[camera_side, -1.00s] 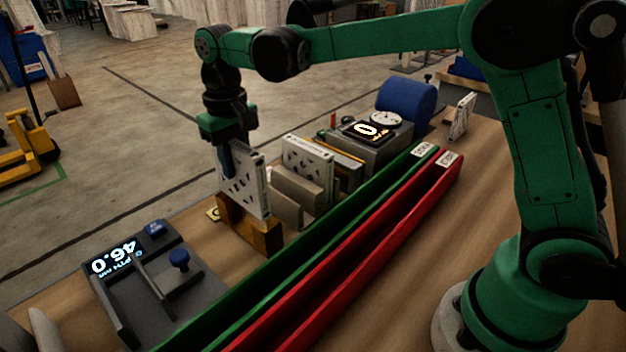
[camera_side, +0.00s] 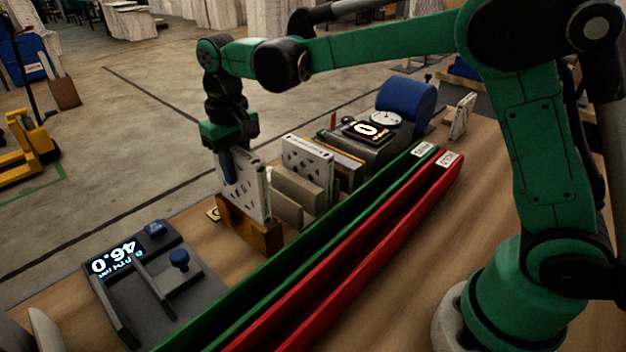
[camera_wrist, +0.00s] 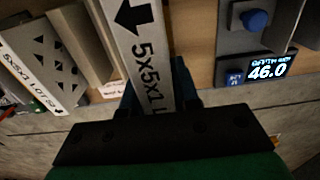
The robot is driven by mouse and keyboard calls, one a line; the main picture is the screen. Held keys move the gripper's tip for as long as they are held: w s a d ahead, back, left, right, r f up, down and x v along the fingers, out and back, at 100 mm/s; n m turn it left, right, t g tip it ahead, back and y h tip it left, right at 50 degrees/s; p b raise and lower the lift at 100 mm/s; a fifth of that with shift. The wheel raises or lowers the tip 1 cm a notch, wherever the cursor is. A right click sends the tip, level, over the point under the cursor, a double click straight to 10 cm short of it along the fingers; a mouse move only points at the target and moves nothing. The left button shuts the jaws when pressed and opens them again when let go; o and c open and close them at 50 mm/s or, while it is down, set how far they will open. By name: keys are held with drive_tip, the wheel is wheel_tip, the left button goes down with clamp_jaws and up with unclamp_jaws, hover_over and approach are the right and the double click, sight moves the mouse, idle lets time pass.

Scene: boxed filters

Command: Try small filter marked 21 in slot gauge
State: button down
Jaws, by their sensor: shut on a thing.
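My gripper (camera_side: 229,168) is shut on a white-framed filter (camera_side: 256,188) with dark slanted openings, holding it upright from above. In the wrist view the filter's edge (camera_wrist: 146,55) runs between the fingers, printed with a black arrow and "5x5x1 L". No 21 can be read on it.
Another white filter (camera_side: 308,165) stands among grey and tan panels behind. A depth device with a display reading 46.0 (camera_side: 113,258) is at front left. Long green (camera_side: 290,250) and red (camera_side: 375,245) troughs run beside the block. A scale display (camera_side: 366,131) reads 0.

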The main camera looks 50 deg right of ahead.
sight(242, 192)
drive_tip(key=shift+f, duration=2.7)
idle(1.0)
drive_tip(key=shift+r, duration=0.1)
idle(1.0)
drive_tip(key=shift+r, duration=6.05)
